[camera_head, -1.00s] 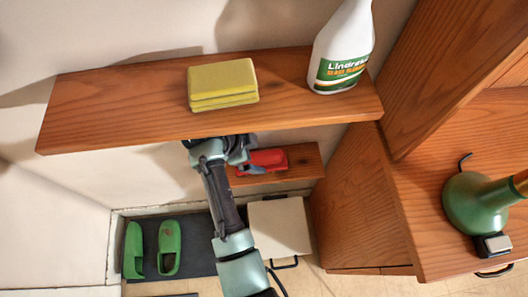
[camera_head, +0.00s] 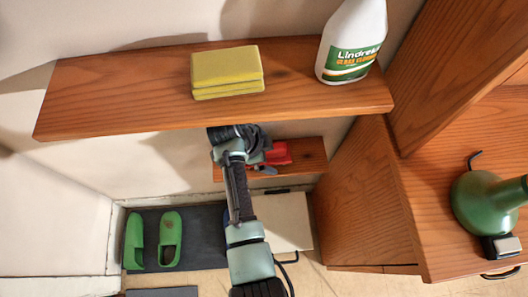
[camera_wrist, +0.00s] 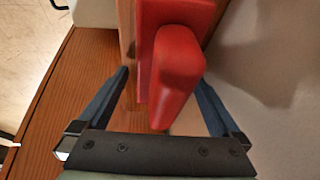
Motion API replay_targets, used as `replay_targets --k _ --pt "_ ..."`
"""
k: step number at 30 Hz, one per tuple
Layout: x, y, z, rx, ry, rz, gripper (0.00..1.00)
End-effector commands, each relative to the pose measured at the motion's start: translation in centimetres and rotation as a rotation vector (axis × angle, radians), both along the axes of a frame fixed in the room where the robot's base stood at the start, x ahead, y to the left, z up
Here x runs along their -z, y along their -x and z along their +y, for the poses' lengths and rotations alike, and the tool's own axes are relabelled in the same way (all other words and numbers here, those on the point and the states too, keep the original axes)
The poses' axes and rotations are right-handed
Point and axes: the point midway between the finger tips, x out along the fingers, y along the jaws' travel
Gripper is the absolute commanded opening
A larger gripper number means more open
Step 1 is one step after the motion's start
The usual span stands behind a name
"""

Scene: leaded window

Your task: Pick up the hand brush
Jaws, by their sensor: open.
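The hand brush looks to be the red object (camera_head: 282,153) on the lower small wooden shelf; its left part is hidden behind my gripper (camera_head: 258,159) in the head view. In the wrist view, the red brush (camera_wrist: 178,75) has a rounded red part over a flatter red part, and no bristles show. My gripper (camera_wrist: 161,80) is open, with one dark finger on each side of the red part. I cannot tell whether either finger touches it.
A long wooden shelf (camera_head: 130,98) lies above, with yellow sponges (camera_head: 227,72) and a white spray bottle (camera_head: 352,45). A pale wall is close on the right in the wrist view. Green clogs (camera_head: 170,240) and a white box (camera_head: 287,220) are below. A cabinet (camera_head: 365,200) stands right.

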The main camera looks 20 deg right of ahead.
Motion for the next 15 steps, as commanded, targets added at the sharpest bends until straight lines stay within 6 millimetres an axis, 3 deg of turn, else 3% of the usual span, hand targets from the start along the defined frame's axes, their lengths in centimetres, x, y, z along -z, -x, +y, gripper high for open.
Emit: replay_targets --k 15 --pt "0.5 0.01 0.02 0.0 0.0 0.0 1.0"
